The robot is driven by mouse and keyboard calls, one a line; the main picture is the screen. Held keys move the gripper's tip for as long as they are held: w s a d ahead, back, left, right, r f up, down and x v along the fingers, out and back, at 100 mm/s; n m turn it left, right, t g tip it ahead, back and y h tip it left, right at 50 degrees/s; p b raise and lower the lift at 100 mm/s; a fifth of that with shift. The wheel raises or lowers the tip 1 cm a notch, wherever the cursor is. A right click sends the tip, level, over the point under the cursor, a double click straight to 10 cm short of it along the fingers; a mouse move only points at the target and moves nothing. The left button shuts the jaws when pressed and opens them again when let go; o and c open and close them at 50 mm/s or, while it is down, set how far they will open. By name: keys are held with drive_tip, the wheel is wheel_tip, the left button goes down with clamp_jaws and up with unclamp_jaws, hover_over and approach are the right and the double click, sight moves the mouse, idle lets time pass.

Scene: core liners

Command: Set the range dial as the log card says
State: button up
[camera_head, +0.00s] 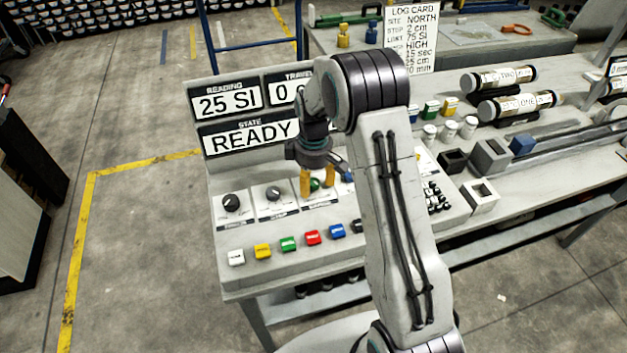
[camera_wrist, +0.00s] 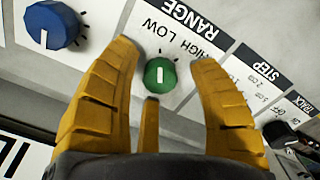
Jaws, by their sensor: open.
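The range dial is a green knob (camera_wrist: 160,75) with a white line, on a panel marked RANGE with HIGH and LOW labels. It also shows between my fingers in the head view (camera_head: 315,184). My gripper (camera_head: 318,189) is open over it. In the wrist view my yellow fingers (camera_wrist: 166,58) stand on either side of the knob, with visible gaps. The white line runs nearly vertically in that view; I cannot tell which label it indicates. The log card (camera_head: 411,38) stands behind the console and shows HIGH among its entries; its left edge is partly hidden by my arm.
A blue knob (camera_wrist: 52,25) sits beside the range dial. Two dark knobs (camera_head: 231,202) (camera_head: 273,193) are on the left panels. Coloured buttons (camera_head: 288,244) line the console front. The state display (camera_head: 243,138) reads READY. My arm hides the console's middle right.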

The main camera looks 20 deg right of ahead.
drive_tip(key=shift+f, duration=0.1)
clamp_jaws()
idle(0.6)
